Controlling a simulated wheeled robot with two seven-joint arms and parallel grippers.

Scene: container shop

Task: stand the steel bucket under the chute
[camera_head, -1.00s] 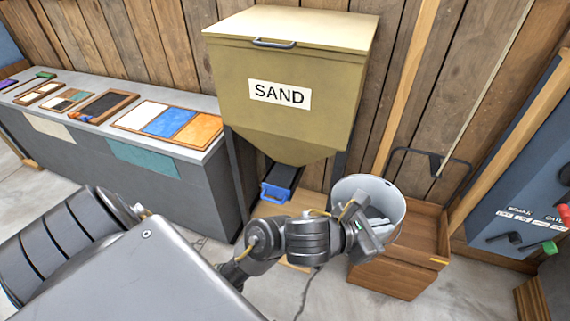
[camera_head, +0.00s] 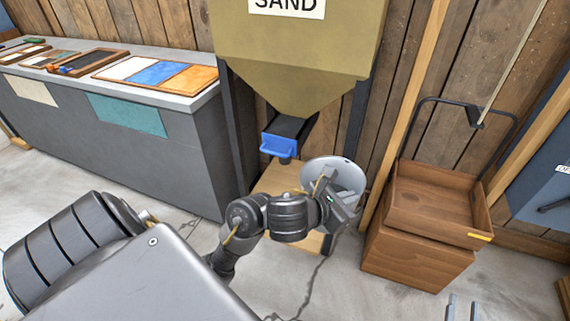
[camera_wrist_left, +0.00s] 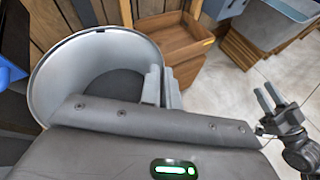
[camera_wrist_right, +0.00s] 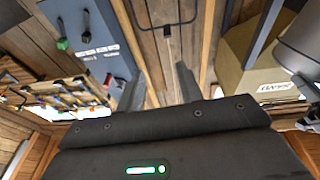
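The steel bucket (camera_head: 347,174) hangs from my left gripper (camera_head: 328,197), right of the chute and lower than its mouth. In the left wrist view the bucket (camera_wrist_left: 85,70) fills the left side, and my left gripper's fingers (camera_wrist_left: 162,87) are close together at its rim. The bucket's inside looks empty there. The chute (camera_head: 288,127), with a blue handle (camera_head: 279,147), sticks out under the olive sand hopper (camera_head: 300,60). My right gripper (camera_head: 462,308) is empty and open at the lower right; its spread fingers show in the right wrist view (camera_wrist_right: 160,88).
A wooden base board (camera_head: 277,181) lies below the chute between dark hopper legs (camera_head: 236,130). A wooden crate (camera_head: 430,205) stands on a wooden box (camera_head: 412,252) to the right. A grey counter (camera_head: 120,130) is at left.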

